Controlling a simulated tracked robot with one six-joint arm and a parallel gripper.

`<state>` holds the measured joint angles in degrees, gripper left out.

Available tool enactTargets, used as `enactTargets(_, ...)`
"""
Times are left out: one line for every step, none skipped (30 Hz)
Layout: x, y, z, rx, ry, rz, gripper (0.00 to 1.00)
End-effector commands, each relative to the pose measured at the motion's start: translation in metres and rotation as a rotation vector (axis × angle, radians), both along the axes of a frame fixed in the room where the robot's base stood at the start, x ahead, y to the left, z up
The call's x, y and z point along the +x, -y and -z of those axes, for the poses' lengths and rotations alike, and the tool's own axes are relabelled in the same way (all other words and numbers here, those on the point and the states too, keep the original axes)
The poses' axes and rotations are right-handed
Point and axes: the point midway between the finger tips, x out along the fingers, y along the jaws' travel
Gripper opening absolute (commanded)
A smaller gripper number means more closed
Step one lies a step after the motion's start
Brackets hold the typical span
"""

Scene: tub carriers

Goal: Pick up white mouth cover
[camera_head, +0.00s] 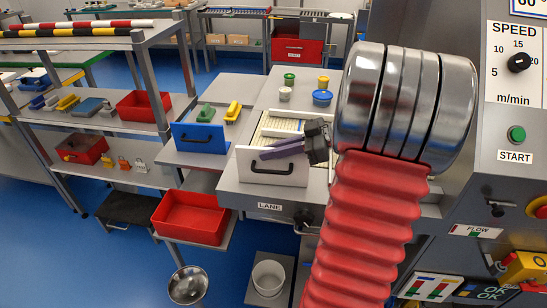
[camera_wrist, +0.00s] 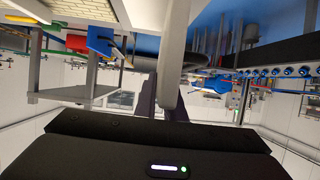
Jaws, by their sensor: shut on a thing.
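The white mouth cover (camera_head: 258,175) is a flat white panel with a black handle on its face. It stands upright at the front end of the lane, above the LANE label, in the head view. My gripper (camera_head: 262,151) reaches in from the right, its purple fingers lying along the cover's upper edge. In the wrist view a pale upright panel, the white mouth cover (camera_wrist: 174,55), runs down between the purple fingers of my gripper (camera_wrist: 170,100). The fingers are shut on it. Whether the cover's lower edge touches the lane cannot be told.
A blue panel with a black handle (camera_head: 200,138) stands just left. Small jars (camera_head: 322,97) sit behind the cover. A red tub (camera_head: 192,220) is lower left; a metal bowl (camera_head: 188,285) and white bucket (camera_head: 268,278) are below. The control panel (camera_head: 515,110) bounds the right.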

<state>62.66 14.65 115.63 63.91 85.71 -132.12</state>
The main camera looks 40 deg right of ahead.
Motion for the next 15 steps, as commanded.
enactTargets(0.000,0.000,-0.004,-0.002,0.002,0.000,0.00)
enactTargets(0.000,0.000,-0.006,-0.002,0.002,0.000,0.00)
enactTargets(0.000,0.000,-0.011,-0.003,0.002,0.001,0.00)
enactTargets(0.000,0.000,-0.014,-0.003,0.003,0.000,0.00)
enactTargets(0.000,0.000,-0.018,-0.004,0.003,-0.001,0.00)
enactTargets(0.000,0.000,-0.024,-0.004,0.003,-0.001,0.00)
enactTargets(0.000,0.000,-0.029,-0.004,0.003,-0.001,0.00)
enactTargets(0.000,0.000,-0.034,-0.005,0.004,0.000,0.00)
enactTargets(0.000,0.000,-0.042,-0.005,0.003,0.000,0.00)
enactTargets(0.000,0.000,-0.047,-0.005,0.003,0.000,0.00)
enactTargets(0.000,0.000,-0.053,-0.004,0.004,-0.001,0.00)
enactTargets(0.000,0.000,-0.060,-0.005,0.004,0.000,0.00)
enactTargets(0.000,0.000,-0.065,-0.005,0.003,0.000,0.00)
enactTargets(0.000,0.000,-0.070,-0.005,0.003,0.000,0.00)
enactTargets(0.000,0.000,-0.077,-0.004,0.003,-0.001,0.00)
